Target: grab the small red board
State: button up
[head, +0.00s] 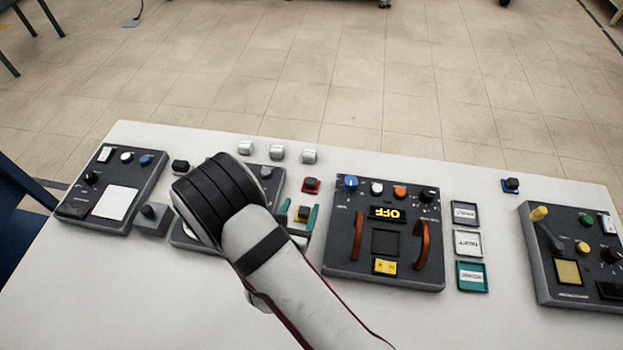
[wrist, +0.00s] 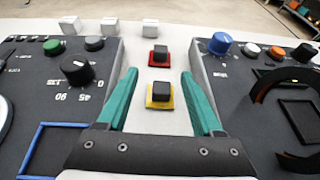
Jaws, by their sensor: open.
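The small red board (head: 311,186) lies flat on the white table with a dark block on top. In the wrist view the red board (wrist: 151,63) shows just beyond my fingertips, near the middle. My gripper (head: 302,207) has teal fingers, spread apart with nothing held. In the wrist view my gripper (wrist: 158,76) points toward the red board. A small yellow board (wrist: 151,104) with a dark block shows between the fingers, nearer than the red one. It also shows in the head view (head: 302,219). I cannot tell the fingers' height above the table.
A control panel with orange handles (head: 340,260) stands right of my gripper. Another panel (wrist: 60,110) stands close on its left. Several white blocks (head: 278,153) line the back edge. A small blue board (head: 511,191) lies far right. Labelled tiles (head: 467,243) lie beside the handled panel.

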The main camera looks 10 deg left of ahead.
aim_at(310, 185)
jog(key=x, duration=0.8)
jog(key=shift+w+r, duration=0.25)
jog(key=shift+r, duration=0.05)
grip_shut()
